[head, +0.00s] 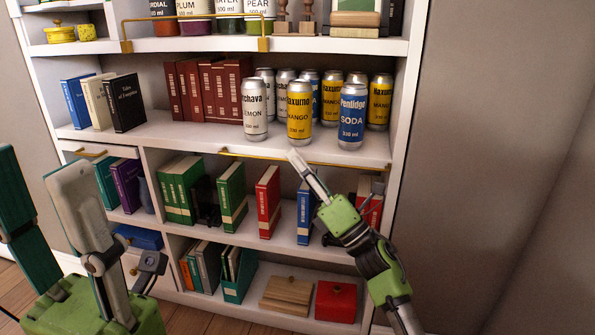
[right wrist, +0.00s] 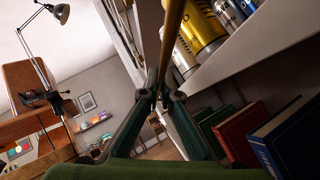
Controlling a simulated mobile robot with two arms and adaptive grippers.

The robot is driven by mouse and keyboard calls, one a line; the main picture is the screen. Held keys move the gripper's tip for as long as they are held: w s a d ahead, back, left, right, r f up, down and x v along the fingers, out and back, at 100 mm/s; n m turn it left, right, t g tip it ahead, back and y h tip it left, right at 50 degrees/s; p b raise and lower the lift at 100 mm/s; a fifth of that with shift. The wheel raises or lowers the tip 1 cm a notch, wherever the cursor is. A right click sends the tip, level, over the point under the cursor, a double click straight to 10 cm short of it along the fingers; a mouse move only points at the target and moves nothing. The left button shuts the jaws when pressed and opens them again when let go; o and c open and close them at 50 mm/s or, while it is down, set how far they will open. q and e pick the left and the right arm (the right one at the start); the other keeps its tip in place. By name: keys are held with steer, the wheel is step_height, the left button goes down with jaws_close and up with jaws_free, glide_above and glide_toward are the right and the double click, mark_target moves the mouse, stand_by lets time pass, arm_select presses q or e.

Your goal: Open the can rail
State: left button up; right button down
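The can rail (head: 340,163) is a thin brass bar along the front edge of the shelf that holds the drink cans. In the head view it lies low, at the shelf's lip, in front of the cans. My right gripper (head: 294,156) reaches up from below to the middle of this rail. In the right wrist view the brass bar (right wrist: 172,35) runs down between the fingertips of the right gripper (right wrist: 158,92), which are close together on it. My left gripper (head: 38,165) is at the lower left with its fingers spread, empty, away from the rail.
Yellow, silver and blue cans (head: 300,112) stand close behind the rail. Another brass rail (head: 195,16) fronts the jars above. Books (head: 268,200) fill the compartments below, near my right arm. Free room lies right of the bookcase.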

steer(key=shift+f+n+b, duration=0.15)
steer(key=shift+n+b, duration=0.25)
steer(key=shift+b, duration=0.15)
steer(key=c, duration=2.3)
jaws_free()
steer(key=shift+v, duration=6)
